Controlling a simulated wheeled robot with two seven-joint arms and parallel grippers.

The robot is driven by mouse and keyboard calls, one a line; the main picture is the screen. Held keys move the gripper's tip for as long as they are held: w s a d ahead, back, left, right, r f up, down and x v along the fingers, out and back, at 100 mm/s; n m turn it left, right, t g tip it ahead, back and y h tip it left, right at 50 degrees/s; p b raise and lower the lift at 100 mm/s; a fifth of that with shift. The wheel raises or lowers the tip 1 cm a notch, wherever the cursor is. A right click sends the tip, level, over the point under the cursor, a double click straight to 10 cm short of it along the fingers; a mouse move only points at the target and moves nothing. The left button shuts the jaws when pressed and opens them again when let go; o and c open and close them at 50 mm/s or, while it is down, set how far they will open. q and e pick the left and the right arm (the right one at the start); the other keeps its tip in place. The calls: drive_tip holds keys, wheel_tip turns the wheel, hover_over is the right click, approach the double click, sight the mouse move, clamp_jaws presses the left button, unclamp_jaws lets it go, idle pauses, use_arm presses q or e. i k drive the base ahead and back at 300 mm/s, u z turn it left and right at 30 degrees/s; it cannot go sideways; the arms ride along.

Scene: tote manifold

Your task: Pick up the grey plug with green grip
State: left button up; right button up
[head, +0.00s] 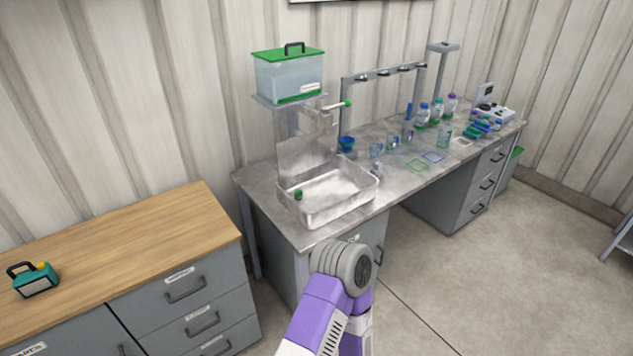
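A small object with a green top (298,194) is inside the grey metal basin (345,205), at its left side. It looks like the grey plug with green grip, but it is too small to make out its grey part. The basin sits on the near left end of the long grey bench. One of my arms reaches up from the bottom middle, and its round grey joint is in front of the bench's near edge. No gripper fingers show in the head view, so both grippers are out of sight.
A clear tank with a green lid (289,75) stands on a shelf above the basin, with a green-handled tap (345,104). Bottles and glassware crowd the right of the bench (400,185). A wooden-topped cabinet (130,235) holds a teal case (36,284).

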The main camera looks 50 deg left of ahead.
sight(299, 195)
drive_tip(key=u, duration=0.6)
drive_tip(key=i, duration=1.45)
drive_tip(key=u, duration=1.2)
